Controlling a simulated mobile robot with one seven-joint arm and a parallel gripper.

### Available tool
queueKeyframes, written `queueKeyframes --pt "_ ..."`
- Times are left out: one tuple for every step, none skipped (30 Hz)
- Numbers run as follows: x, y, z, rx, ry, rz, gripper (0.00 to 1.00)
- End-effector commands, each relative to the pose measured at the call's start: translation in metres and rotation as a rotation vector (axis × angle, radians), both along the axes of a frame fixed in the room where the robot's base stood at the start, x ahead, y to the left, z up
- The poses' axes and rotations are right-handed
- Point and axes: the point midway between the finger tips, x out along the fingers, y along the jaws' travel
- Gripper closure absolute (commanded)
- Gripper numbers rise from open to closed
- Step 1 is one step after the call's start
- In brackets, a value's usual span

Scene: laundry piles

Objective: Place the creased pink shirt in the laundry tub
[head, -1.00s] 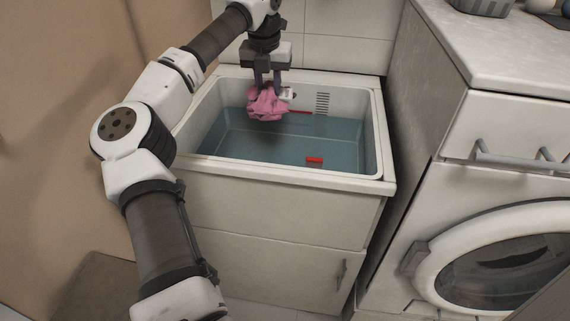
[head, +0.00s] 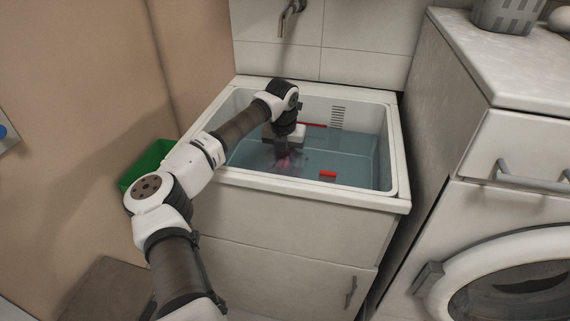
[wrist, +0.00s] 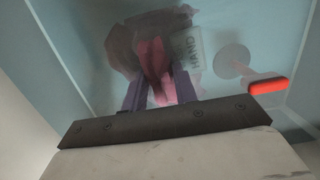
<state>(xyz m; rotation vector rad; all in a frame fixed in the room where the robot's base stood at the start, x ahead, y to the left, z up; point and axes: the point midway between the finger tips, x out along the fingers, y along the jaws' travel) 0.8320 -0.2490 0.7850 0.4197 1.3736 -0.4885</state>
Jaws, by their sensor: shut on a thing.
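The creased pink shirt (wrist: 155,62) is between the fingers of my gripper (wrist: 162,95) in the wrist view, with darker cloth-like shapes around it. In the head view the shirt (head: 284,162) shows only as a small pink patch under my gripper (head: 283,158), low inside the laundry tub (head: 402,190). The tub holds blue-grey water, and the shirt appears to be in it. My gripper is shut on the shirt, its fingers pointing down. My arm hides part of the tub's left side.
A red-handled object (wrist: 268,86) is in the tub right of my gripper; its red part shows in the head view (head: 327,173). A faucet (head: 290,14) hangs above the back rim. A green bin (head: 150,162) stands left, a white washing machine (head: 520,225) right.

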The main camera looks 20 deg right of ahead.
Motion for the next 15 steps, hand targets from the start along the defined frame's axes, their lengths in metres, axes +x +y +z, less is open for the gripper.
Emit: queueKeyframes --pt "0.000 0.000 -0.004 0.000 0.001 0.000 1.00" --pt "-0.001 0.000 -0.008 0.000 0.002 0.000 1.00" --pt "-0.001 0.000 -0.013 0.000 0.004 0.000 1.00" --pt "-0.001 0.000 -0.018 -0.001 0.004 0.000 1.00" --pt "-0.001 0.000 -0.022 -0.001 0.004 0.000 1.00" --pt "-0.001 0.000 -0.029 0.000 0.004 0.000 1.00" --pt "-0.001 0.000 -0.034 0.001 0.004 0.000 1.00" --pt "-0.001 0.000 -0.037 0.000 0.004 -0.001 1.00" --pt "-0.001 0.000 -0.040 0.000 0.003 -0.001 1.00" --pt "-0.001 0.000 -0.041 0.000 0.001 -0.001 1.00" --pt "-0.001 0.000 -0.042 -0.001 0.000 -0.001 1.00" --pt "0.000 0.000 -0.041 -0.001 0.000 -0.001 1.00" --pt "0.000 0.000 -0.041 0.000 0.000 -0.001 1.00" --pt "0.000 0.000 -0.041 0.000 0.000 -0.001 1.00" --pt "0.000 0.000 -0.041 0.000 0.000 -0.001 1.00"
